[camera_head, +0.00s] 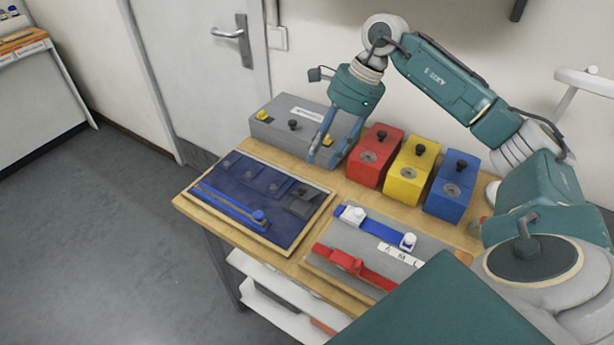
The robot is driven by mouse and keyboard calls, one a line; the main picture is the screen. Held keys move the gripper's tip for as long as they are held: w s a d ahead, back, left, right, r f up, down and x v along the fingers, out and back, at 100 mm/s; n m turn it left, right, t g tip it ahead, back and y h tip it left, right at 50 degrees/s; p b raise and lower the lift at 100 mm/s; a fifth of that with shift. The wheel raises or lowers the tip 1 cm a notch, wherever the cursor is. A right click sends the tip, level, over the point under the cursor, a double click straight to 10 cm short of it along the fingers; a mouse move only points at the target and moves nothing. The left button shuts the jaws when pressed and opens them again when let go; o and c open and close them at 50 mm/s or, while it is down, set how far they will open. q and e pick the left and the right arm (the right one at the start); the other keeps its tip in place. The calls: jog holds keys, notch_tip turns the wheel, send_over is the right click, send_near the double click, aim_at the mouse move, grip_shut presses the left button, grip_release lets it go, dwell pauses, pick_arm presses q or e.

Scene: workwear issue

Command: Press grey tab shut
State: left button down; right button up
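A navy garment panel (228,188) lies on a light wooden board at the left of the table. A row of flaps runs along its far side: several blue ones and a dark grey tab (303,201) at the right end. The grey tab looks slightly raised, but I cannot tell whether it is fastened. My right gripper (323,161) points down beyond the grey tab, apart from it, near the grey box. Its two fingers are spread with nothing visible between them. My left gripper is not in view.
A blue strap (230,205) lies along the panel's near side. A grey box (284,132) with yellow parts stands behind. Red (376,152), yellow (411,169) and blue (450,188) blocks stand right. A grey board (345,240) holds blue and red straps.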

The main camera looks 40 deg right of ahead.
aim_at(304, 188)
jog(key=p+x, duration=0.2)
jog(key=x, duration=0.7)
jog(key=shift+s+p, duration=0.15)
jog(key=shift+p, duration=0.15)
jog(key=shift+x, duration=0.75)
jog(key=shift+c, duration=0.7)
grip_shut()
